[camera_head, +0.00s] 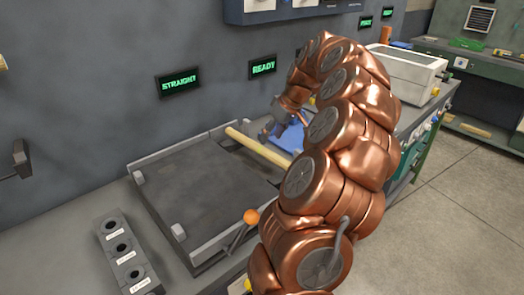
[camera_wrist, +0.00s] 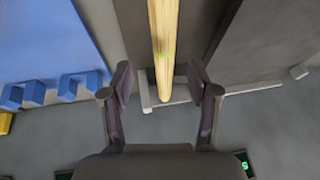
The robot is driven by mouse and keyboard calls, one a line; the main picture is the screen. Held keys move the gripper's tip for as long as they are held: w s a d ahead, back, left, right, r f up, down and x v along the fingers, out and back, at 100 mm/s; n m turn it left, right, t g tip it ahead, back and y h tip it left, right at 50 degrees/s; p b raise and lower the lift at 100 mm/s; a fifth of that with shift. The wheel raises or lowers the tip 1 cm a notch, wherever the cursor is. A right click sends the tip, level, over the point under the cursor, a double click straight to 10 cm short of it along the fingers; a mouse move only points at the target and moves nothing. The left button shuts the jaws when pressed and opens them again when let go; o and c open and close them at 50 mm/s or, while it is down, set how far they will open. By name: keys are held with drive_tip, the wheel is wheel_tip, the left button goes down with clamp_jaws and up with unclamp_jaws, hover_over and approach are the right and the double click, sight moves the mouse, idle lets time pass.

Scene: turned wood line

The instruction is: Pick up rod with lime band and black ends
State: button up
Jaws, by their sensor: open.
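A pale wooden rod (camera_head: 262,150) lies along the right edge of the grey tray, across a dark gap. In the wrist view the rod (camera_wrist: 162,30) runs down from the top edge, with a faint lime band (camera_wrist: 164,56) around it. Its end in that view looks pale, and I see no black there. The other end is out of the wrist view. My gripper (camera_wrist: 161,84) is open, one finger on each side of the rod's end in the picture, with no visible contact. My arm partly hides the gripper (camera_head: 277,130) in the head view.
The flat grey tray (camera_head: 205,185) has raised rails and corner blocks. An orange-knobbed lever (camera_head: 250,217) stands at its front. A blue rack (camera_wrist: 40,45) with pegs lies beside the rod. A three-hole block (camera_head: 122,248) is at front left. A grey wall (camera_head: 90,80) rises behind.

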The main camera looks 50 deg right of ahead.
sight(262, 147)
drive_tip(key=shift+a+p+x, duration=0.15)
drive_tip(key=shift+p+x, duration=0.3)
drive_tip(key=shift+x, duration=1.1)
drive_tip(key=shift+a+p+x, duration=0.15)
drive_tip(key=shift+p+x, duration=0.25)
drive_tip(key=shift+x, duration=1.2)
drive_tip(key=shift+w+r, duration=0.15)
drive_tip(key=shift+r, duration=0.05)
clamp_jaws()
